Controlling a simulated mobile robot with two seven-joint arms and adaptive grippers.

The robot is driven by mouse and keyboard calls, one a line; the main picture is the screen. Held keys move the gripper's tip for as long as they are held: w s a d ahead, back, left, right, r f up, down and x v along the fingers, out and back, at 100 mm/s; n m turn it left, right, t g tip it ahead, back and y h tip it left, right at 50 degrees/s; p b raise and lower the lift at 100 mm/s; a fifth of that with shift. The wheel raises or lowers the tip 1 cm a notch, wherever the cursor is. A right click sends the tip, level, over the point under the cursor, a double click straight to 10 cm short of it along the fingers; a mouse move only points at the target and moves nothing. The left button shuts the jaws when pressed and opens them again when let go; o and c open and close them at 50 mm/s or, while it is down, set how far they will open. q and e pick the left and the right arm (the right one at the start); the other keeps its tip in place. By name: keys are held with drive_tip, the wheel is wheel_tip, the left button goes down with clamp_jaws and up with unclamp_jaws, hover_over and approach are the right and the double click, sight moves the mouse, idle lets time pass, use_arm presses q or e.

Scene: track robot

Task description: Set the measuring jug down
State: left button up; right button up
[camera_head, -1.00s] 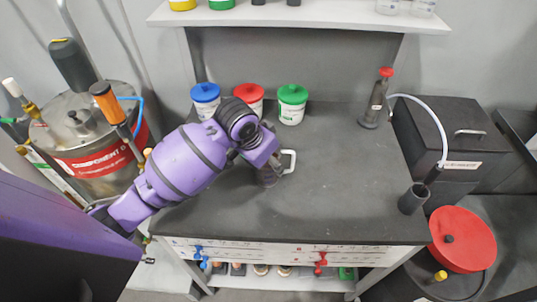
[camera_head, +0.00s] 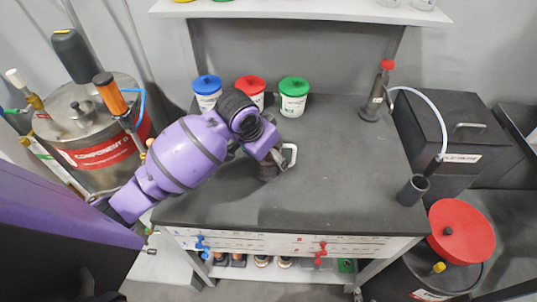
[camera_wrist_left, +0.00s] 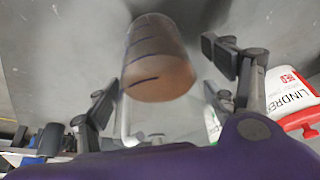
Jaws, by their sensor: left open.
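The measuring jug (camera_head: 267,170) stands on the dark bench top below my left gripper (camera_head: 275,156), which partly hides it in the head view. Its white handle (camera_head: 291,154) shows on the right side. In the left wrist view the jug (camera_wrist_left: 160,72) is a brownish see-through cylinder with dark marks. My left gripper (camera_wrist_left: 165,82) is open, with one finger on each side of the jug and visible gaps between. My right gripper is in neither view.
Blue-lidded (camera_head: 208,100), red-lidded (camera_head: 250,84) and green-lidded (camera_head: 293,104) tubs stand at the back of the bench. A red-topped bottle (camera_head: 373,103) and dark cup (camera_head: 412,190) stand on the right. The bench's middle right is clear.

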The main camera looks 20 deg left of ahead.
use_arm(q)
drive_tip(key=v, duration=1.2)
drive_tip(key=shift+f, duration=0.15)
